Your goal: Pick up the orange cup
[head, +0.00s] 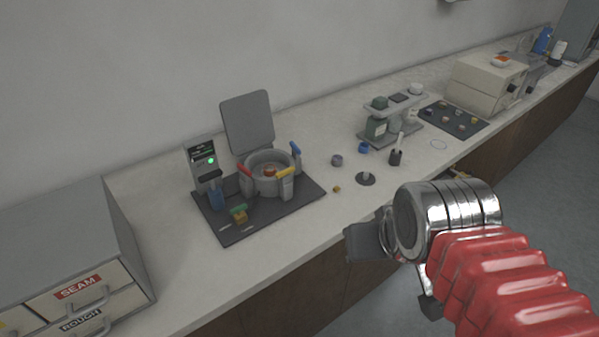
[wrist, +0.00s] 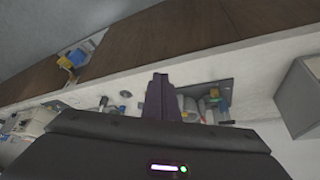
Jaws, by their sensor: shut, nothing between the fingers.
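No object is clearly an orange cup at this size. A small orange piece (head: 270,171) sits inside the round press chamber (head: 268,184). A shallow orange-topped item (head: 501,61) rests on the beige box at the far right. A tiny orange-yellow piece (head: 337,189) lies on the counter right of the press mat. My gripper (head: 362,243) hangs in front of the counter's front edge, apart from all of these. In the wrist view my gripper (wrist: 160,97) has its dark fingers together, with nothing seen between them.
The press stands on a dark mat (head: 229,235) with its lid raised. A grey drawer cabinet (head: 60,255) is at left. A grey stand (head: 394,105), a dark mat with several small pieces (head: 476,130) and a beige box (head: 482,85) are at right. The front counter strip is mostly clear.

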